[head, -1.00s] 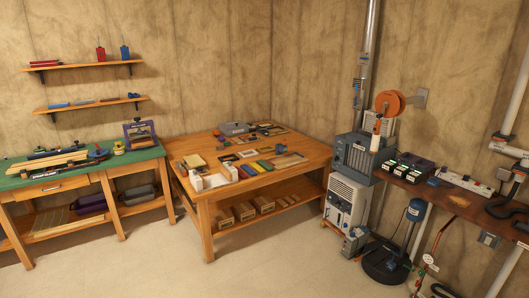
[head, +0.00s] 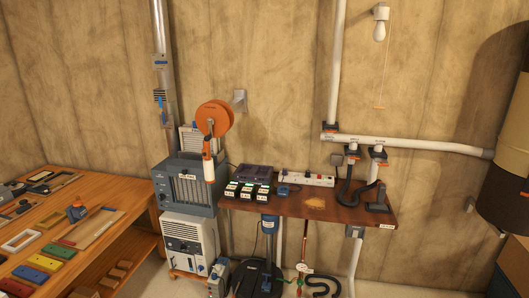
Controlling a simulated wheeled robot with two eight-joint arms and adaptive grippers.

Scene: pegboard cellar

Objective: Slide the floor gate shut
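Several dark gates with orange or red parts sit on the white pipework on the back wall. One gate (head: 330,130) is at the foot of the tall vertical pipe. Two more, a left gate (head: 353,153) and a right gate (head: 378,156), are on short drops under the horizontal white pipe (head: 420,144). Small labels show near them, but I cannot read which one is the floor gate. I cannot tell whether any of them is open or shut. Neither of my grippers is in view.
A brown wall shelf (head: 335,209) below the pipes holds chargers (head: 247,190), a power strip (head: 307,179) and black hoses. A grey heater-like unit (head: 187,190) stands left of it. A wooden workbench (head: 130,185) is at left, a dark drum (head: 505,190) at right. A pull-cord bulb (head: 380,30) hangs above.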

